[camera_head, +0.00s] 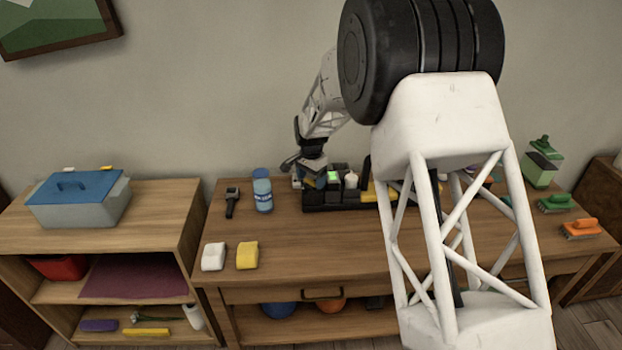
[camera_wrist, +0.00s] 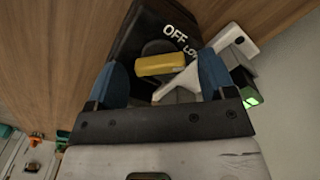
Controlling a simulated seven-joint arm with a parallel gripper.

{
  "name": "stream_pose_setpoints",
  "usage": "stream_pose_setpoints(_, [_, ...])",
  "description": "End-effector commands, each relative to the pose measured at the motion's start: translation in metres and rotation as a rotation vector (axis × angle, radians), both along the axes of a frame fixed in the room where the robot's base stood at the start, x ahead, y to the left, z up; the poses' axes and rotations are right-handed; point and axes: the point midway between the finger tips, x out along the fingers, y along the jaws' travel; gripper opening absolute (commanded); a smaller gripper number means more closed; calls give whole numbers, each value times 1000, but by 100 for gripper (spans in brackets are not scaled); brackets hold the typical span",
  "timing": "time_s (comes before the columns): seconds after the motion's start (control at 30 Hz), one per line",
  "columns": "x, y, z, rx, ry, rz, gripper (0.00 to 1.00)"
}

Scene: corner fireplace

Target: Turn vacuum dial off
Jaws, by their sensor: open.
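A dark panel (camera_wrist: 150,25) lettered "OFF" and "LOW" fills the upper middle of the wrist view. A yellow bar (camera_wrist: 160,64), apparently the dial's handle, sits on a dark round part of it, below the lettering. My gripper (camera_wrist: 165,80) is open, with one blue fingertip on each side of the yellow bar; contact cannot be told. In the head view my gripper (camera_head: 306,163) is over the left end of the black tray on the table, and the dial cannot be made out there.
The black tray (camera_head: 325,207) holds a green-lit item (camera_head: 333,177) and a white item (camera_head: 351,180) close to my gripper. A blue bottle (camera_head: 262,190) and a dark handheld tool (camera_head: 232,202) stand to its left. The table front is mostly clear beyond white and yellow blocks (camera_head: 247,255).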

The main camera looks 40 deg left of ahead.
Motion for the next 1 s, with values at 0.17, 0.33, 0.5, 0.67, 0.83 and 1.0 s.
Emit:
stream_pose_setpoints(0.17, [0, 0, -3, 1, -1, 0, 77])
stream_pose_setpoints(0.33, [0, 0, -3, 1, -1, 0, 77])
stream_pose_setpoints(0.5, [0, 0, -3, 1, -1, 0, 54])
stream_pose_setpoints(0.67, [0, 0, -3, 1, -1, 0, 29])
stream_pose_setpoints(0.83, [0, 0, -3, 1, -1, 4, 27])
stream_pose_setpoints(1.0, [0, 0, -3, 0, 0, 31, 27])
